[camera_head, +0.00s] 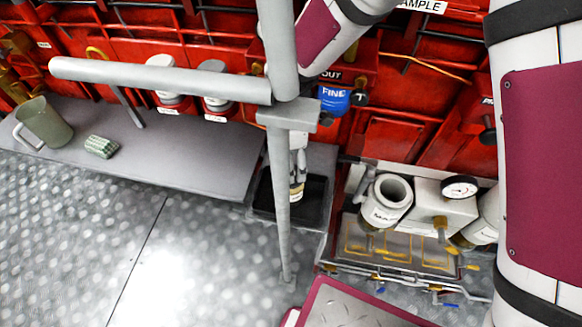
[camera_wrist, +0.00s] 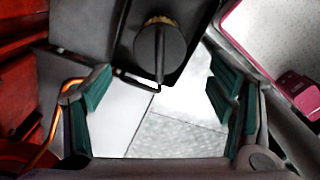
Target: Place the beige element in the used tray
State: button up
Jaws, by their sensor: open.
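A black open tray (camera_head: 264,204) stands on the floor at the end of the grey shelf; I take it as the used tray. A small piece with a beige band (camera_head: 297,193) shows at this tray, partly hidden by the grey post. In the wrist view, a round dark-faced piece with a tan part (camera_wrist: 158,20) lies over the black tray (camera_wrist: 125,42), ahead of my gripper. I cannot tell whether it rests on the tray floor. My gripper (camera_wrist: 160,105) is open, its green pads wide apart with nothing between them. In the head view the post largely hides it.
A grey post (camera_head: 280,200) with a horizontal rail (camera_head: 160,80) stands before the tray. A grey jug (camera_head: 45,125) and a greenish block (camera_head: 101,147) are at left. A filter unit with a white cylinder (camera_head: 385,203) and a gauge (camera_head: 459,188) is at right.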

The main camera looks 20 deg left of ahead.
jog(key=shift+r, duration=2.3)
